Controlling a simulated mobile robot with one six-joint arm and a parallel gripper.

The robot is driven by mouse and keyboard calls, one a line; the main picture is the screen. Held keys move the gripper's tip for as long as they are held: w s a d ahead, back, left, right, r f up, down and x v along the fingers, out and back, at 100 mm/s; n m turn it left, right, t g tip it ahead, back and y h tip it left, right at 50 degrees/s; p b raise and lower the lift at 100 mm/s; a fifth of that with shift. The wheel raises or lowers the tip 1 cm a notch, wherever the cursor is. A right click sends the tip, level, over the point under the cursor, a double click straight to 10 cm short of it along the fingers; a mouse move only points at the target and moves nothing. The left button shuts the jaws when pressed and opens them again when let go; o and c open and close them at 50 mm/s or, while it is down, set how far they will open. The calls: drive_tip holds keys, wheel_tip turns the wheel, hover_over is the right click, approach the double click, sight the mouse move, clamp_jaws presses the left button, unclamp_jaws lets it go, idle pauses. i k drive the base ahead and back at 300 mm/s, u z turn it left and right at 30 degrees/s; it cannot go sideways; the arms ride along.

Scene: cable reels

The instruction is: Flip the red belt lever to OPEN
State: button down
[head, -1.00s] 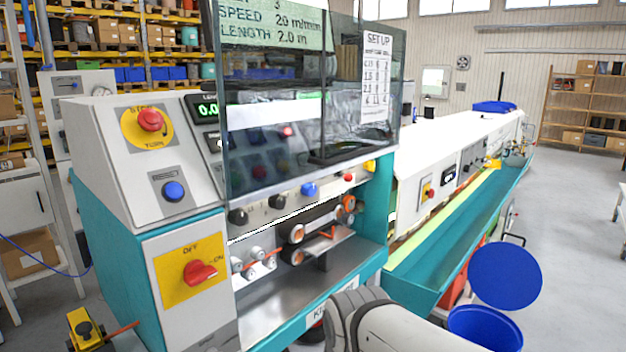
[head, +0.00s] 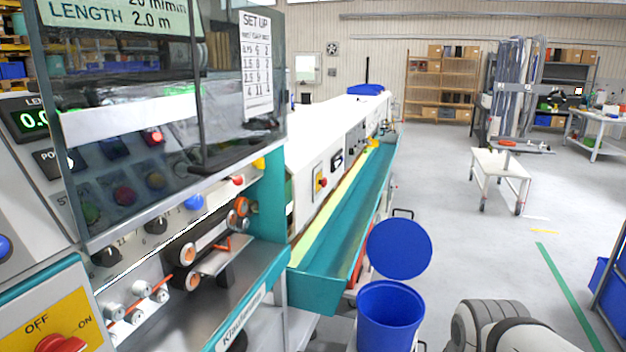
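The belt unit of the teal and white machine has dark belts on orange-rimmed rollers (head: 188,254), low in the open bay below a dark clear guard (head: 165,120). A small red-orange piece (head: 224,246) shows between the belts. It may be the red belt lever, but it is too small to tell, and I can read no OPEN mark. A red rotary switch (head: 62,343) on a yellow OFF/ON plate is cut by the bottom left edge. My gripper is out of view; only a grey and white part of my arm shows at the bottom right.
A teal trough (head: 345,240) runs back from the machine. A blue bin (head: 390,318) with a round blue lid (head: 399,248) stands in front of its near end. A white table (head: 500,170) stands farther right. The grey floor between is mostly open.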

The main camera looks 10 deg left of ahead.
sight(237, 180)
drive_tip(key=z, duration=0.35)
drive_tip(key=k, duration=0.75)
drive_tip(key=u, duration=1.05)
drive_tip(key=i, duration=1)
drive_tip(key=u, duration=0.05)
